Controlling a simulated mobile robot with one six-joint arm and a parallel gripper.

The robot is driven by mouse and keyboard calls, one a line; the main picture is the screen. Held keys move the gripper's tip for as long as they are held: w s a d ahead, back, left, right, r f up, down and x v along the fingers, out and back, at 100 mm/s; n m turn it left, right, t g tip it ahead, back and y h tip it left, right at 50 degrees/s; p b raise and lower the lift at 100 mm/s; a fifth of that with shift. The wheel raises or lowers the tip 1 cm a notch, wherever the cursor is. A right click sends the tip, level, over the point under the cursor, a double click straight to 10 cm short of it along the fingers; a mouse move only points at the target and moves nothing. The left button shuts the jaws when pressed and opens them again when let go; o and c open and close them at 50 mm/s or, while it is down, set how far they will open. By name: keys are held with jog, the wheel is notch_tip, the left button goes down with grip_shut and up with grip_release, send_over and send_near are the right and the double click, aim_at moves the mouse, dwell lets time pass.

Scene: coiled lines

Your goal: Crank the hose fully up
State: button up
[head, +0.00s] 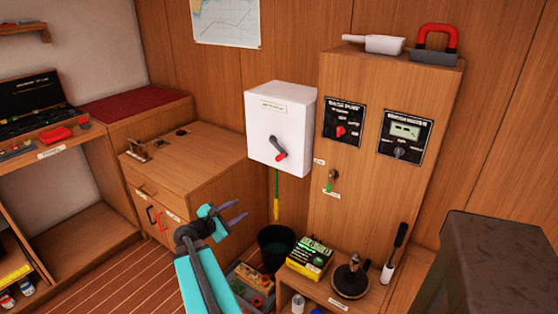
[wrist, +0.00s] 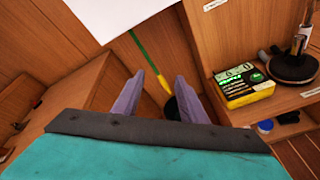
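A white box (head: 281,128) hangs on the wood wall in the head view, with a dark crank arm (head: 278,147) ending in a red knob (head: 281,157) on its front. The crank points down and to the right. A thin hose (head: 276,203), green above and yellow below, hangs from under the box. My gripper (head: 242,209) is open and empty, left of the hose and below the box, touching neither. In the wrist view the open fingers (wrist: 160,78) point towards the hose (wrist: 137,45), and the box (wrist: 110,12) shows only as a white edge at the top.
A dark bucket (head: 276,246) stands below the hose. A wood cabinet (head: 343,165) with panels is to the right, above a low shelf with a yellow-green box (head: 310,258). A drawer cabinet (head: 185,155) stands left. A dark block (head: 496,260) fills the lower right.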

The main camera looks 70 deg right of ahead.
aim_at(277, 159)
jog(key=s+d+r+n+h, duration=0.1)
jog(key=s+d+r, duration=0.1)
jog(key=r, duration=0.4)
jog(key=s+d+r+n+g+h, duration=0.1)
jog(key=s+d+r, duration=0.2)
jog(key=d+r, duration=0.2)
jog(key=shift+s+d+r+g+h, duration=0.3)
jog(key=shift+s+r+h, duration=0.1)
jog(key=shift+r, duration=0.5)
jog(key=shift+d, duration=0.15)
jog(key=shift+p+x, duration=1.2)
jog(key=shift+x, duration=5.55)
grip_shut()
